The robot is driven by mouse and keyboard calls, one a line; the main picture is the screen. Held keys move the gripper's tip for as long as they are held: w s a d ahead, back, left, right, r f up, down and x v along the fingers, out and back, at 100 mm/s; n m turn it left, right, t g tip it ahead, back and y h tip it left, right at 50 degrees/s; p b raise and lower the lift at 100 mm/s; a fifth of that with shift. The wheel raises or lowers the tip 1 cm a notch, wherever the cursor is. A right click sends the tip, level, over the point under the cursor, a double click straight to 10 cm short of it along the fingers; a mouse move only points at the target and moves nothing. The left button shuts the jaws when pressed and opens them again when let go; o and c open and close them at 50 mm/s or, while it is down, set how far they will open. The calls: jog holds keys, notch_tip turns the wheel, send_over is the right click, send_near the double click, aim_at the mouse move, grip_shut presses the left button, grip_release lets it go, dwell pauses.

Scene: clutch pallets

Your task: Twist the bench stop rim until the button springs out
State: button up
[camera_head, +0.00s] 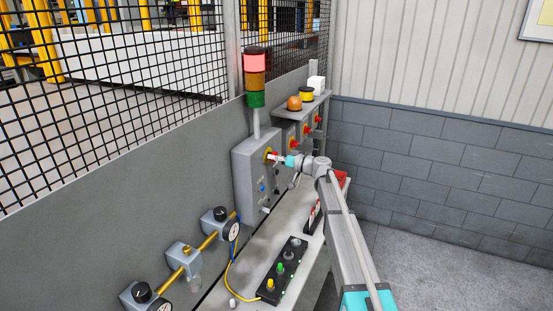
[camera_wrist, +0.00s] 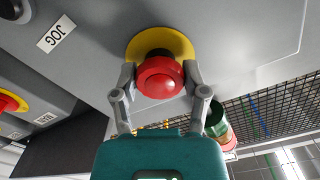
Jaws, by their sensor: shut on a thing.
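The bench stop is a red mushroom button (camera_wrist: 160,76) on a yellow round plate (camera_wrist: 181,42), mounted on a grey control box (camera_head: 247,165). In the wrist view my gripper (camera_wrist: 160,78) has one finger on each side of the red rim and is shut on it. In the head view my gripper (camera_head: 277,158) reaches the yellow plate from the right and hides most of the button. I cannot tell from these frames whether the button is in or out.
A stack light (camera_head: 255,70) above the box glows red on top. Further red buttons on yellow plates (camera_head: 293,143) sit on the panel behind. A black button pendant (camera_head: 282,270) lies on the bench. A mesh fence stands behind.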

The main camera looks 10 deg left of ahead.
jog(key=shift+a+m, duration=0.1)
jog(key=shift+m, duration=0.3)
jog(key=m, duration=0.2)
jog(key=shift+m, duration=2.2)
jog(key=o, duration=1.2)
jog(key=shift+a, duration=0.1)
jog(key=shift+c, duration=0.2)
jog(key=shift+d, duration=0.2)
jog(key=v, duration=1.1)
jog(key=shift+s+d, duration=0.15)
jog(key=shift+d, duration=0.2)
